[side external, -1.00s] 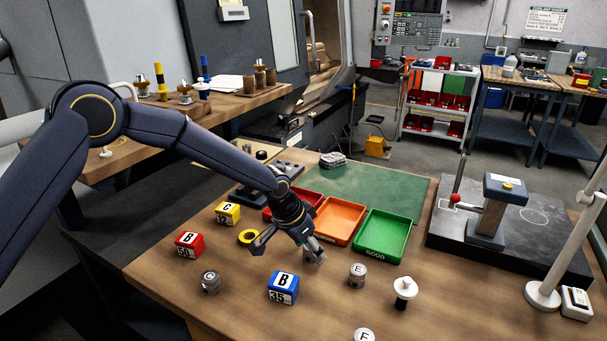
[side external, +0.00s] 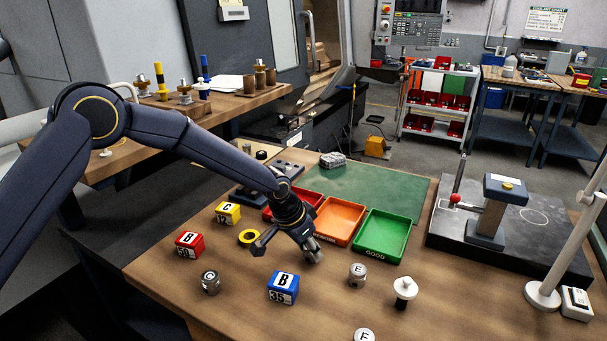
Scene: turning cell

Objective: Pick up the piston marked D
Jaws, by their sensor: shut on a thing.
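My gripper (side external: 314,257) is low over the wooden bench, in front of the orange tray. It is shut on a small grey metal piece, mostly hidden by the fingers, and I cannot read any letter on it. A piston marked E (side external: 357,275) stands to the right of my gripper. A piston marked C or G (side external: 210,282) stands to the left. A piston marked E or F (side external: 364,336) is cut off by the bottom edge. I see no readable D on any piston.
A blue block marked B 35 (side external: 283,287) is just in front of my gripper. Red (side external: 189,245) and yellow (side external: 228,213) blocks and a yellow ring (side external: 249,237) lie left. Orange (side external: 355,208) and green (side external: 404,228) trays are behind. A white-topped plug (side external: 404,292) stands right.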

